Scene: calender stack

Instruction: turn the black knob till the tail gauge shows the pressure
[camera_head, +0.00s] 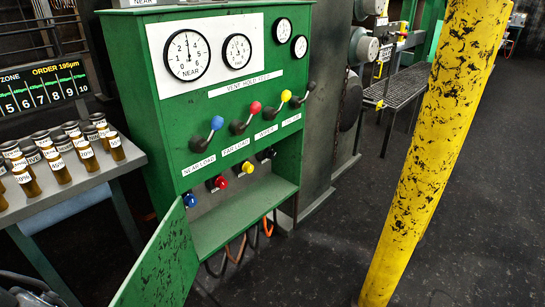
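The black knob (266,155) is the rightmost and farthest of a row of coloured knobs in the open lower recess of a green cabinet (175,125). It sits partly in shadow. Several round white gauges are on the cabinet's upper face. The largest gauge (187,55) is marked NEAR, with its needle pointing about straight up. A second large gauge (237,51) is beside it, and two small gauges (283,31) (300,46) are to the right. I cannot read which is the tail gauge. No gripper fingers are visible; a dark shape shows at the lower left edge.
Blue, red (220,182) and yellow (246,168) knobs share the recess. Levers with coloured tips stick out above it. The cabinet door (160,265) hangs open toward me. A table with labelled jars (86,158) stands left. A yellow post (437,140) stands right, with clear floor around it.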

